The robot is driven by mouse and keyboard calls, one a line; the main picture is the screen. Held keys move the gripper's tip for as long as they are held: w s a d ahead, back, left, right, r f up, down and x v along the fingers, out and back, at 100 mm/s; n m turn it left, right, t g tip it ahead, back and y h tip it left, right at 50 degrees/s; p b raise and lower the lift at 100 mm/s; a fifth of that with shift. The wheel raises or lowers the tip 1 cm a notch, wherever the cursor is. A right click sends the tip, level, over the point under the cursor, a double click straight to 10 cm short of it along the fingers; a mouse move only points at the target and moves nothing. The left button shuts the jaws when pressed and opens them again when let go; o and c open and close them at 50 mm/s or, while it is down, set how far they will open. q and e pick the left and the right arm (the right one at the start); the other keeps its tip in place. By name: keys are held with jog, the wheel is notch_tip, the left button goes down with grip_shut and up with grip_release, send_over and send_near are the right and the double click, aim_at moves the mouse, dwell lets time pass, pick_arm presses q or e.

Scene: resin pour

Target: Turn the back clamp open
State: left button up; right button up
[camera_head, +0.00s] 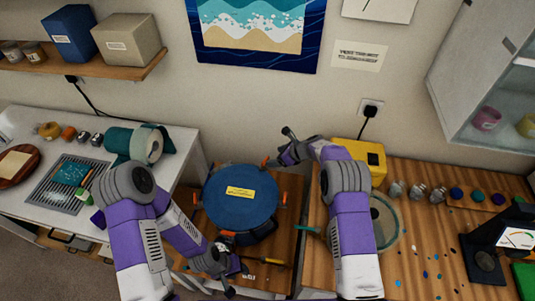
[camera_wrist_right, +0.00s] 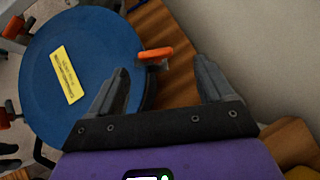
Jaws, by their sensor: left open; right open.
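A round pot with a blue lid (camera_head: 240,196) and a yellow label stands on a low wooden surface, with orange-handled clamps around its rim. The back clamp (camera_head: 266,162) is at the lid's far edge. In the right wrist view its orange handle (camera_wrist_right: 155,53) lies between and just beyond my right gripper's spread fingers (camera_wrist_right: 161,68), apart from both. In the head view my right gripper (camera_head: 287,145) is open above and behind the pot.
A yellow box (camera_head: 358,160) and a round clear container (camera_head: 384,222) stand on the right wooden bench. A white counter (camera_head: 35,125) with a green roll (camera_head: 133,144) is at left. The wall is close behind the pot.

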aim_at(268, 159)
jog(key=shift+s+a+f, duration=0.2)
jog(key=shift+a+f, duration=0.4)
jog(key=shift+a, duration=0.2)
jog(key=x, duration=0.4)
jog(key=shift+w+d, duration=0.15)
jog(key=shift+d, duration=0.05)
pick_arm(q)
jog(key=shift+s+r, duration=0.15)
jog(key=shift+s, duration=0.35)
pick_arm(e)
jog(key=shift+a+f, duration=0.1)
jog(key=shift+a, duration=0.05)
pick_arm(q)
jog(key=shift+w, duration=0.1)
pick_arm(e)
jog(key=shift+w, duration=0.1)
jog(key=c, duration=1)
jog(key=shift+c, duration=0.2)
